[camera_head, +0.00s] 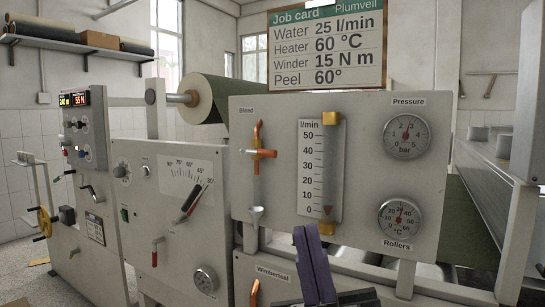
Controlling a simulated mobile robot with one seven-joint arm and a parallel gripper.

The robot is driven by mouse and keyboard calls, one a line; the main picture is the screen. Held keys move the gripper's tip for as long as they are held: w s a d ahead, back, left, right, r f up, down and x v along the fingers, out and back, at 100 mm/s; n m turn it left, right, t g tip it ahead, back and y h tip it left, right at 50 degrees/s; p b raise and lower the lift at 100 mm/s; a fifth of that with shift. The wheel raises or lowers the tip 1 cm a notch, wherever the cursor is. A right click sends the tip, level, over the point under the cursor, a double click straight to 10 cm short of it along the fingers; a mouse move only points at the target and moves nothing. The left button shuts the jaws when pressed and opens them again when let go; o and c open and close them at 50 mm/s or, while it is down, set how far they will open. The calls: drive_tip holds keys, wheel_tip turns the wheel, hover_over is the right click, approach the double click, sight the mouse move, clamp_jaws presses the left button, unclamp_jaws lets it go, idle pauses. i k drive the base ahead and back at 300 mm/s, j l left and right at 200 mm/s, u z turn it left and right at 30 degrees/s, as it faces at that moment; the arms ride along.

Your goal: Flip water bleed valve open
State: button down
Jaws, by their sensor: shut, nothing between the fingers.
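The bleed valve, under the label "Bleed" on the upper right panel, has an orange lever (264,154) lying roughly level across a vertical copper pipe (257,132). A small grey funnel (256,214) sits below the pipe. I see no water coming out. My gripper (307,235) shows at the bottom centre with dark purple fingers pointing up. It is shut and empty, in front of the panel's lower edge, below and to the right of the lever. It appears apart from the valve.
A flow gauge (320,170) stands right of the valve, with pressure (407,136) and rollers (400,217) dials further right. A dial panel (170,210) with a red-handled lever (156,252) stands left. Another copper handle (254,292) is low, near the "Wintertail" label. A job card (327,48) hangs above.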

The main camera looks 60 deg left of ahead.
sight(271, 153)
drive_tip(key=u, duration=1.9)
drive_tip(key=i+l, duration=0.8)
drive_tip(key=i+l+z, duration=0.05)
